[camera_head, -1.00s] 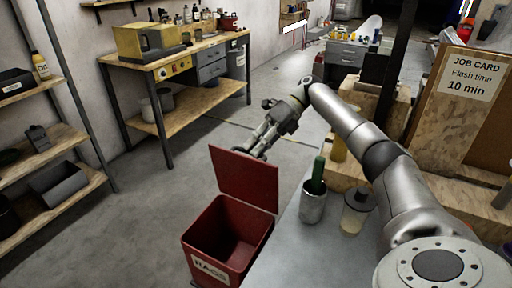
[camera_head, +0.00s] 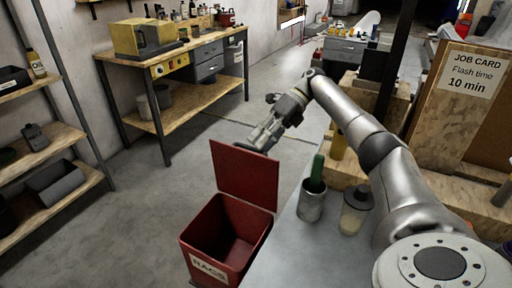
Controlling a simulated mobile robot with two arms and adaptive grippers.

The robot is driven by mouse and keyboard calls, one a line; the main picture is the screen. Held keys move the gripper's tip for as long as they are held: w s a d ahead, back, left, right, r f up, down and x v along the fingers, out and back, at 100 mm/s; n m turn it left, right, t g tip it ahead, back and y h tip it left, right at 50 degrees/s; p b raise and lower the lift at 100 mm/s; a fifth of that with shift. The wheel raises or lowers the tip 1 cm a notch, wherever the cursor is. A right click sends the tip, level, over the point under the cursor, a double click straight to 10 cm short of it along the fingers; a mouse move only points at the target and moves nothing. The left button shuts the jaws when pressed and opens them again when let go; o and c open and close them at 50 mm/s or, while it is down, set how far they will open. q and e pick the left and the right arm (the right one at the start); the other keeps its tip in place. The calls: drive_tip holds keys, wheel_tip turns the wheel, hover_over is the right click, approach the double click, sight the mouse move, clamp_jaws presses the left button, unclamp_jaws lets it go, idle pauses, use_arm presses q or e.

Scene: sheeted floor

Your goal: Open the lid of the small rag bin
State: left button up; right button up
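The small rag bin (camera_head: 212,270) is red, with a white RAGS label on its front, and stands beside the left edge of the grey bench. Its lid (camera_head: 245,174) stands up on the far side, and the dark inside of the bin shows. My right gripper (camera_head: 258,140) is just behind and above the top edge of the lid. Its fingertips are partly hidden by the lid, so I cannot tell whether it is open or whether it touches the lid. My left gripper is out of view.
A grey bench top (camera_head: 290,243) holds a metal cup (camera_head: 311,203) with a green-handled tool and a jar (camera_head: 355,213). A wooden workbench (camera_head: 185,103) stands at the back left, shelves (camera_head: 45,148) at far left. The floor left of the bin is clear.

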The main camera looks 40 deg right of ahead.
drive_tip(key=shift+v, duration=2.2)
drive_tip(key=shift+s, duration=0.1)
